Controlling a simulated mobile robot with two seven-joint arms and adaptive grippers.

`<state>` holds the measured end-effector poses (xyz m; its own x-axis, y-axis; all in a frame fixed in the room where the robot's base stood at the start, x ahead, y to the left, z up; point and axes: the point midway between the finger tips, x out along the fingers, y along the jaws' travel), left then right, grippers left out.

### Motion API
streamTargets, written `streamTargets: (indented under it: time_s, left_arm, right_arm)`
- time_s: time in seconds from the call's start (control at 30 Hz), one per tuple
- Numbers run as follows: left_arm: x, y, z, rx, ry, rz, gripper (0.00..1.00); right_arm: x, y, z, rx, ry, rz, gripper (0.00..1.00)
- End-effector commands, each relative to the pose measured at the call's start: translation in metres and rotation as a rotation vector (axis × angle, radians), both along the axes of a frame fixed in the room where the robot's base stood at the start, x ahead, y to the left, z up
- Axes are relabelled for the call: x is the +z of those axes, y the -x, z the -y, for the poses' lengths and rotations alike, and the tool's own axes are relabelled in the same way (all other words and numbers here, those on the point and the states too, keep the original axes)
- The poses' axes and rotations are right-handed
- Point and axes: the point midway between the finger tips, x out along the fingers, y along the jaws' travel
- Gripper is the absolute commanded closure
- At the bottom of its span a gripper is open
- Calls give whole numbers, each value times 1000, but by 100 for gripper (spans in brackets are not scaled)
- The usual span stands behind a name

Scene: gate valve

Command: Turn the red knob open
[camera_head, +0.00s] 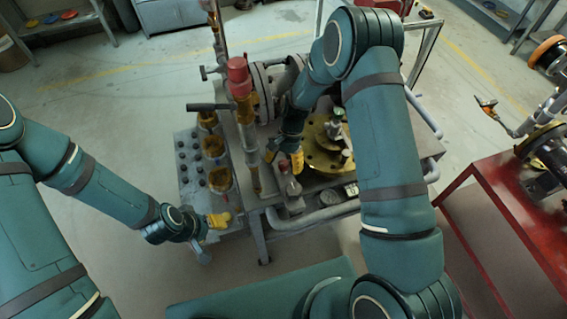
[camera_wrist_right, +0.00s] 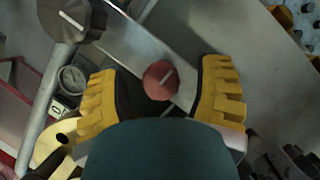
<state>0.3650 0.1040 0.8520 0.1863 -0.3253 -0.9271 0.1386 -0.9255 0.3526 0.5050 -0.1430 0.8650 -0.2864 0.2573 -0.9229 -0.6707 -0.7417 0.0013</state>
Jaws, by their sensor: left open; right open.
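My left gripper (camera_head: 214,232) is open and empty, low at the left of the bench, away from the knob.
A dark grey knob (camera_wrist_right: 72,20) and a round gauge (camera_wrist_right: 72,78) lie near the red knob. A brass flange (camera_head: 322,152) stands just right of my right gripper. A larger red pipe fitting (camera_head: 238,78) rises on the left. A red table (camera_head: 510,205) stands at right.

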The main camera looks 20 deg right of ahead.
Motion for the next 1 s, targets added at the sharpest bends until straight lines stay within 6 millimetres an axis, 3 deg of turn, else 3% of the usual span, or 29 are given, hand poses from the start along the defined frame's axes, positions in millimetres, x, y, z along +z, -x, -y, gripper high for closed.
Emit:
streamTargets:
  time_s: [0.17,0.6,0.8,1.0]
  left_arm:
    - [0,0,0,0,0,0,53]
    - [0,0,0,0,0,0,53]
    - [0,0,0,0,0,0,53]
    - [0,0,0,0,0,0,53]
  right_arm:
    - [15,-6,4,-1,1,5,34]
    - [92,-29,25,0,0,3,34]
    - [108,-33,30,0,0,0,34]
    - [110,-34,30,0,0,-1,34]
